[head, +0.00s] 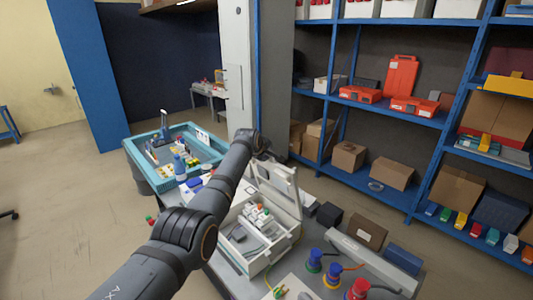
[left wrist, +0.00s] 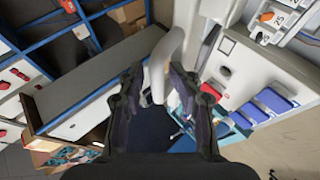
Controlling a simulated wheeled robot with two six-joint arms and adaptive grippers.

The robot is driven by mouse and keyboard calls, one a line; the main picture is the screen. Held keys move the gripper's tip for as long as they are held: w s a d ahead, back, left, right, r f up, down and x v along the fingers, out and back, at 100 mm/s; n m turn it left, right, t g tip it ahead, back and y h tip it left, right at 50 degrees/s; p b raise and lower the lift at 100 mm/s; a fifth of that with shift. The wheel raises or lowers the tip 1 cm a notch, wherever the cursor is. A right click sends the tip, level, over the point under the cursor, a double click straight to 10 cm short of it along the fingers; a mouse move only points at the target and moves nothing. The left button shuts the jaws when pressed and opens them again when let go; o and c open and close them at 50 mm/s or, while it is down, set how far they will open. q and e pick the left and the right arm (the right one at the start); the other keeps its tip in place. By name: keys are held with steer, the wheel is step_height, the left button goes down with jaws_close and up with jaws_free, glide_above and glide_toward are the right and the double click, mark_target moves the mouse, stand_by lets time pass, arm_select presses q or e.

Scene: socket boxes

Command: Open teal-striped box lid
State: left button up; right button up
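A white box (head: 262,256) stands on the work table in the head view, with grey and white parts inside. Its pale lid (head: 291,197) is raised and tilted up on the far side. In the left wrist view a curved cream handle (left wrist: 168,48) passes between the two separated fingers of my left gripper (left wrist: 157,78). I cannot tell whether both fingers press on it. My right gripper is not in view.
A teal-rimmed bin (head: 150,178) stands left of the box. A black box (head: 328,215) and an open brown carton (head: 364,232) are behind. Blue shelving (head: 405,118) fills the back right.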

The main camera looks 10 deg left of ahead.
arm_select(q)
steer(key=v, duration=1.2)
stand_by(0.9)
